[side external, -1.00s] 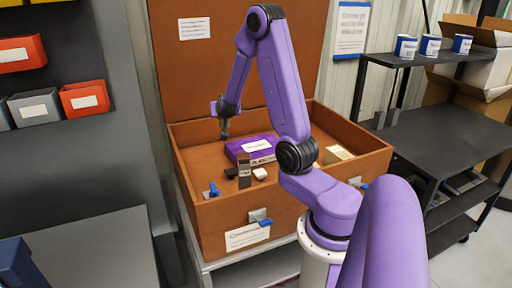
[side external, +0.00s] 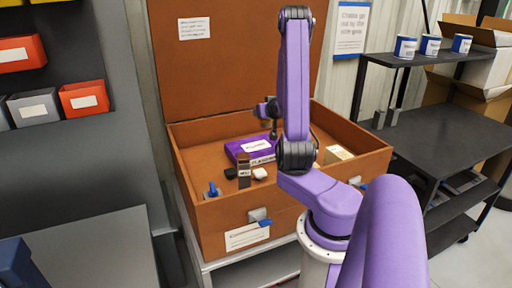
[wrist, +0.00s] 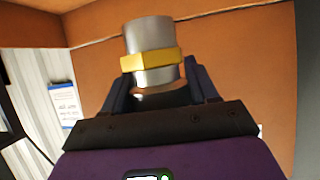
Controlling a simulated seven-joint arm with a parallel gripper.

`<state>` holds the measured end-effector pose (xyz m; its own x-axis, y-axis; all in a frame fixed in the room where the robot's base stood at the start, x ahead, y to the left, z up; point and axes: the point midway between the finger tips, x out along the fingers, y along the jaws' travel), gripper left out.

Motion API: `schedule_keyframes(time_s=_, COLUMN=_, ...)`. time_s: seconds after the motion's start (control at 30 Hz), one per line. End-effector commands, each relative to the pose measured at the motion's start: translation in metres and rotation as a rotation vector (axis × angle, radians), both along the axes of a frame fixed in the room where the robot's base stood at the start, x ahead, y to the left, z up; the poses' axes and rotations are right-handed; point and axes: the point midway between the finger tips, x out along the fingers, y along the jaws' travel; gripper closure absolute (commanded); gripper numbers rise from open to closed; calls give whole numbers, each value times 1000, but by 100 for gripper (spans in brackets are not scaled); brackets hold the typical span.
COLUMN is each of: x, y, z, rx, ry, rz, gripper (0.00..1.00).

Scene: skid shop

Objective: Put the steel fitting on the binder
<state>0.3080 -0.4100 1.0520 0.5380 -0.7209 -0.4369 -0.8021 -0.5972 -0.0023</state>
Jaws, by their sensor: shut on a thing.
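The steel fitting (wrist: 152,68), a silver cylinder with a brass-coloured hex band, is held between the fingers of my gripper (wrist: 160,92) in the wrist view. In the side external view my gripper (side external: 273,132) hangs near the far right end of the purple binder, partly hidden by my own arm. The binder (side external: 238,152) lies flat in the brown case, with a white label on top. The gripper appears apart from the binder, but the exact height of the gap is hard to tell.
The brown case (side external: 202,218) stands open with its lid up at the back. A brown and grey upright item (side external: 244,172), a small black item (side external: 230,174) and a white item (side external: 260,174) sit before the binder. A cream box (side external: 338,154) lies at the right.

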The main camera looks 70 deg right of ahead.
Motion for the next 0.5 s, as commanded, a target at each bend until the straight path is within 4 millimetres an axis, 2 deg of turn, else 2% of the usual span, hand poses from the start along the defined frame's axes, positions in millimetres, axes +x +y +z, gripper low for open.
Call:
schedule_keyframes(time_s=0.2, x=0, y=0, z=-25, rx=1, ry=1, rz=-1, gripper=78)
schedule_keyframes(time_s=0.5, x=3, y=-4, z=-34, rx=-5, ry=-1, rz=0, gripper=78)
